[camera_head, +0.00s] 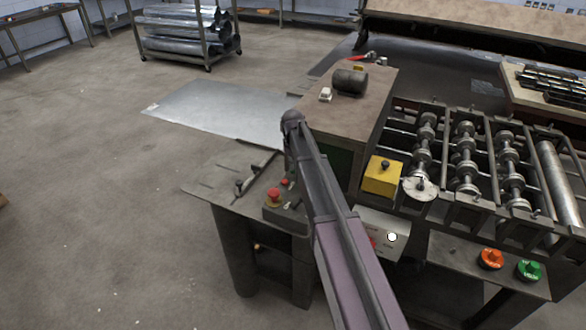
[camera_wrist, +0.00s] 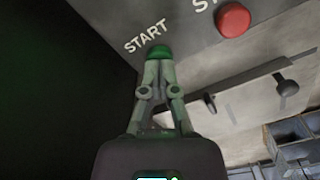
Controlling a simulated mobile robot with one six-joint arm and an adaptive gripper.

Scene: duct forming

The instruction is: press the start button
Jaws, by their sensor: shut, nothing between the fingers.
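In the wrist view, the green button (camera_wrist: 159,51) sits on a grey panel (camera_wrist: 185,28) next to the word START. My gripper (camera_wrist: 157,62) is shut and empty. Its fingertips overlap the near edge of the green button in the picture; I cannot tell whether they touch it or hover just short. A red button (camera_wrist: 234,20) is to the right on the same panel, its label partly cut off. In the head view my arm crosses the middle, and I cannot make out my gripper or the START label there.
The head view shows a small box with a red button (camera_head: 274,195), a yellow block (camera_head: 382,176), a roller machine (camera_head: 466,160), and orange (camera_head: 490,259) and green (camera_head: 529,270) knobs. A metal sheet (camera_head: 215,110) lies at left. Open floor is on the left.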

